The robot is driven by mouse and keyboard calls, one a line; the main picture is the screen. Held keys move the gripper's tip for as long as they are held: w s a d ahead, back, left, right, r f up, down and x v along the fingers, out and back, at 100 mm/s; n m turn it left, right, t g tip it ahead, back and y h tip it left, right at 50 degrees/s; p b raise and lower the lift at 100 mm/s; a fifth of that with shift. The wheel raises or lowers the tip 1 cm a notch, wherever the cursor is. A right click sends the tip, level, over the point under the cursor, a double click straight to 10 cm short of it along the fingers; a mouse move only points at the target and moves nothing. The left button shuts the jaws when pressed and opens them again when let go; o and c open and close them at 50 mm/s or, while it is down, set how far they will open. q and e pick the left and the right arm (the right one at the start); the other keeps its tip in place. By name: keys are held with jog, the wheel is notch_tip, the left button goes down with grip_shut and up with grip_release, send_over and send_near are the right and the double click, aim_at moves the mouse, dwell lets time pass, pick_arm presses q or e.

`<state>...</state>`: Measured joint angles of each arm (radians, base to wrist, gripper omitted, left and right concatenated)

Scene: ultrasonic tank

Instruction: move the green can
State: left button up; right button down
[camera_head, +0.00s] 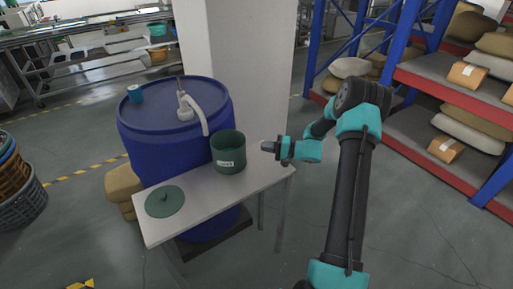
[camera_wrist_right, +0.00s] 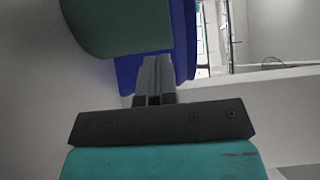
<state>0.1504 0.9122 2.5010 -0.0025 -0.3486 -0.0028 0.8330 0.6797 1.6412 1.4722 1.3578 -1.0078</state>
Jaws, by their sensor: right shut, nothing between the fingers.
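The green can (camera_head: 228,152) is an open-topped cylinder with a white label, upright on the right part of a small light table (camera_head: 203,196). In the right wrist view the shut fingers (camera_wrist_right: 154,75) point toward the can (camera_wrist_right: 117,24), which shows at the upper left. My left gripper is not in view.
A white pillar rises behind the can. Shelves (camera_head: 440,80) with sacks stand at right. Baskets (camera_head: 22,185) stand at far left.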

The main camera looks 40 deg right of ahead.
jog(key=v, duration=0.6)
jog(key=shift+s+d, duration=0.2)
jog(key=shift+s, duration=0.1)
